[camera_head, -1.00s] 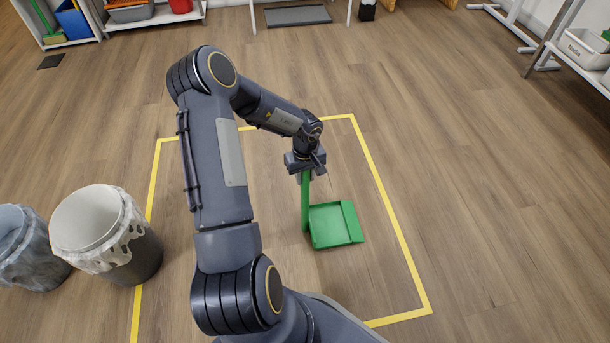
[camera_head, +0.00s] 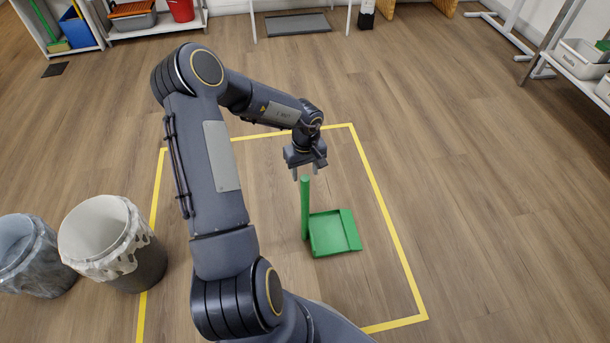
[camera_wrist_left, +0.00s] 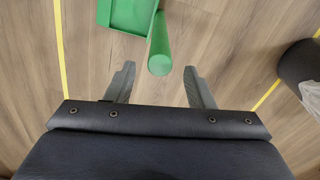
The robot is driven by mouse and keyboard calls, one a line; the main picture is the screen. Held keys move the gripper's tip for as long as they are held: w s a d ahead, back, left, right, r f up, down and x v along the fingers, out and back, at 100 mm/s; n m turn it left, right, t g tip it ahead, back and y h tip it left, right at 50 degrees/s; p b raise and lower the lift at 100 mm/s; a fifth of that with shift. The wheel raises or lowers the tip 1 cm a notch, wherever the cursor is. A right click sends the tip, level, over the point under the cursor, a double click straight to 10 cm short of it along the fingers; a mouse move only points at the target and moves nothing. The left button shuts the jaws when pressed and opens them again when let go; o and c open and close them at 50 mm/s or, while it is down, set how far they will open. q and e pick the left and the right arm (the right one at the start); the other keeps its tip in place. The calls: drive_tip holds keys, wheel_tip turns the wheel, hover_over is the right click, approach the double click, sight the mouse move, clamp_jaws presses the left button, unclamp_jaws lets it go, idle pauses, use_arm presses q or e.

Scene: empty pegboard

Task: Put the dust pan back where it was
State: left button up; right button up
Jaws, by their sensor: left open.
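The green dust pan (camera_head: 334,234) stands on the wood floor inside the yellow taped outline, its handle (camera_head: 305,208) upright at the pan's left side. My left gripper (camera_head: 306,174) is open and empty, just above the top of the handle and apart from it. In the left wrist view the open fingers of the left gripper (camera_wrist_left: 158,88) point toward the handle (camera_wrist_left: 160,50), whose round end lies just beyond the fingertips. Part of the pan (camera_wrist_left: 127,14) shows at the top edge there. My right gripper is not in view.
Two bins with bag liners stand at the left, one pale-lined (camera_head: 108,240) beside the yellow tape (camera_head: 153,210) and one grey (camera_head: 32,258). Shelves with containers line the back left and right. The floor right of the outline is clear.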

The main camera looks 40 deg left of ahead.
use_arm(q)
wheel_tip(320, 180, up, 4)
drive_tip(key=shift+f+p, duration=0.2)
drive_tip(key=shift+p, duration=0.35)
drive_tip(key=w+r+m+t+y, duration=0.15)
drive_tip(key=w+r+t, duration=0.25)
drive_tip(key=r, duration=0.5)
drive_tip(key=w+r+m+t+y, duration=0.15)
drive_tip(key=w+r+t, duration=0.25)
drive_tip(key=r, duration=0.4)
drive_tip(key=s+d+r+m+t+h, duration=0.3)
drive_tip(key=s+d+r+t+h, duration=0.1)
drive_tip(key=d+r, duration=0.65)
drive_tip(key=s+d+r+m+g+h, duration=0.2)
drive_tip(key=s+d+m+h, duration=0.2)
drive_tip(key=s+d, duration=0.45)
drive_tip(key=s+f+g, duration=0.2)
drive_tip(key=s+f, duration=0.2)
drive_tip(key=s, duration=0.4)
drive_tip(key=s+f+g+y, duration=0.1)
drive_tip(key=s+f+g, duration=0.1)
drive_tip(key=s, duration=0.7)
drive_tip(key=shift+a+f, duration=0.35)
drive_tip(key=shift+f, duration=0.55)
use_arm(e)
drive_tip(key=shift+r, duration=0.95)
